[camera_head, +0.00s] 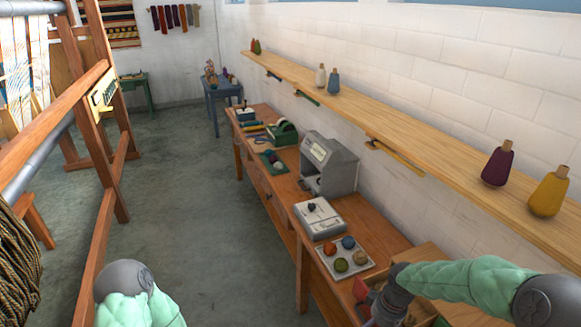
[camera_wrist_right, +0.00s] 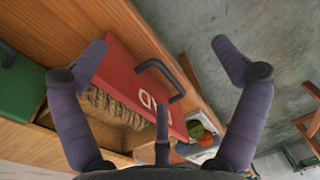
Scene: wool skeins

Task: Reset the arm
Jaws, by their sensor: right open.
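My right arm (camera_head: 455,279) reaches in from the right over the near end of the wooden bench. My right gripper (camera_head: 374,312) points down there, and its fingertips are partly hidden in the head view. In the wrist view the right gripper (camera_wrist_right: 160,48) has its two fingers spread wide with nothing held. A red panel (camera_wrist_right: 135,82) with a dark handle and white letters lies beyond and between the fingers. Brown fibrous material (camera_wrist_right: 103,104) shows beside it in a wooden compartment. Of my left arm (camera_head: 137,294) only a green-sleeved link shows at lower left; its gripper is out of view.
A tray (camera_head: 327,252) with several coloured wool balls stands beside the right gripper. Behind it are a white scale (camera_head: 318,220) with a dark ball and a grey machine (camera_head: 330,165). A shelf (camera_head: 420,159) with cones runs above. The floor (camera_head: 190,190) left of the bench is clear.

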